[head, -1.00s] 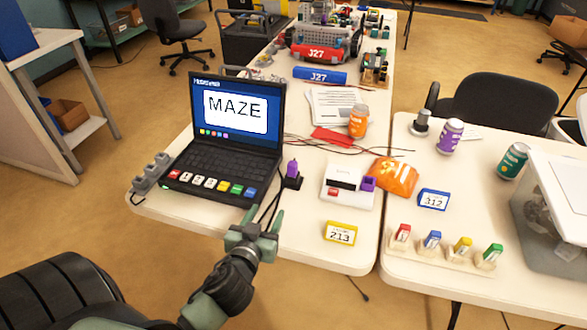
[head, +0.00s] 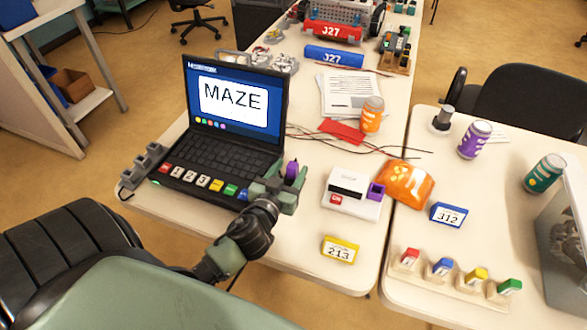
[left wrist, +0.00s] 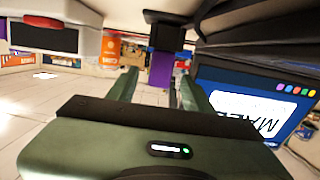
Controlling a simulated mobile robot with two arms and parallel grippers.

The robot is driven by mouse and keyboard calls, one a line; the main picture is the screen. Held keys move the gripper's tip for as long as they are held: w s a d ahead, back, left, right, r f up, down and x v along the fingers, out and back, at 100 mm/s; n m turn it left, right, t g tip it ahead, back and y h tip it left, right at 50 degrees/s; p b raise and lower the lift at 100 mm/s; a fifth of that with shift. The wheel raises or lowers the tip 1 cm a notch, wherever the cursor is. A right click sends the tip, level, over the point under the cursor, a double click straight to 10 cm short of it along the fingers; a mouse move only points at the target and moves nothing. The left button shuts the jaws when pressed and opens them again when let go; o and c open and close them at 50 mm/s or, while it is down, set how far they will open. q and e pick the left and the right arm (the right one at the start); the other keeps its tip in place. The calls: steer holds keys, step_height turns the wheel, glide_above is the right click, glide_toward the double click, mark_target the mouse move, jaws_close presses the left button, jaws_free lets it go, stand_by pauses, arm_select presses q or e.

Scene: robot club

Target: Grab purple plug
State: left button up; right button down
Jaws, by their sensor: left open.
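The purple plug (head: 291,171) stands in a black base on the table, just right of the laptop. In the left wrist view, which looks upside down, the purple plug (left wrist: 160,68) hangs below its black base (left wrist: 165,32) and shows between the two fingers. My left gripper (head: 284,184) is open and empty, with its fingers around or just short of the plug; I cannot tell exactly how deep. The fingers (left wrist: 158,85) do not appear to touch it. In the head view the gripper hides the plug's lower part and base. My right gripper is not in view.
The laptop (head: 225,148) stands close left of my gripper. A white device (head: 350,193) with a purple block (head: 376,191) and a yellow 213 tag (head: 339,250) lie to the right. Dark cables (head: 330,143) run behind. Table between gripper and white device is clear.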

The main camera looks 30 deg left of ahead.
mark_target(295, 163)
arm_select(q)
steer(key=x, duration=0.4)
steer(key=shift+w+p, duration=0.15)
steer(key=shift+p, duration=0.2)
steer(key=shift+w+a+f, duration=0.1)
steer(key=shift+w+f, duration=0.05)
steer(key=shift+w, duration=0.1)
jaws_close()
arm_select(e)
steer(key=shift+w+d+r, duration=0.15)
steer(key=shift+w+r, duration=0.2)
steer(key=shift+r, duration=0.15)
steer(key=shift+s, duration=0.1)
